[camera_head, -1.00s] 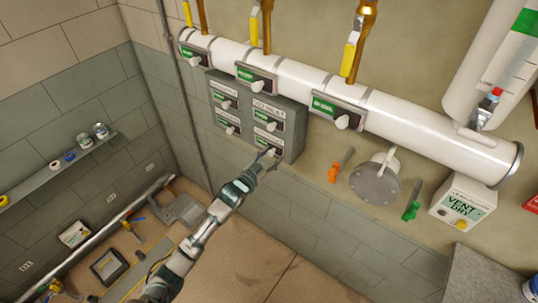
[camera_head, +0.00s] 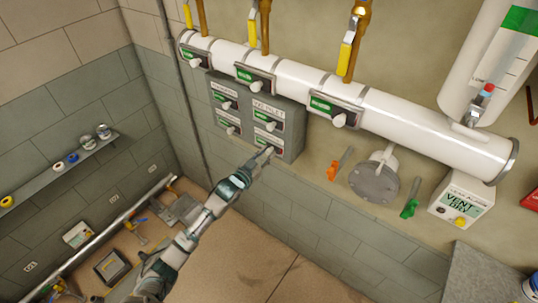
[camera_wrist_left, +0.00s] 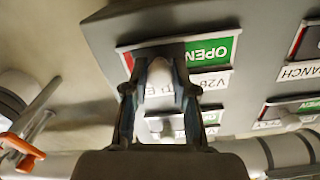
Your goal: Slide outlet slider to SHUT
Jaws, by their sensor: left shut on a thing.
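My left gripper (camera_head: 266,152) reaches the lower right slider on the grey valve panel (camera_head: 292,130). In the left wrist view my left gripper (camera_wrist_left: 160,100) is shut on a white slider knob (camera_wrist_left: 160,78), with one finger on each side. A green OPEN field (camera_wrist_left: 208,50) shows to the right of the knob, and a thin red strip shows at the left end of the slot. The white label below is partly hidden by the fingers, so its name cannot be fully read. My right gripper is out of view.
Other sliders with green fields sit on the panel, including a branch slider (camera_wrist_left: 300,72). A white pipe (camera_head: 420,125) with more sliders runs above. Orange (camera_head: 333,172) and green (camera_head: 410,208) handles and a grey flange (camera_head: 375,183) lie to the right.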

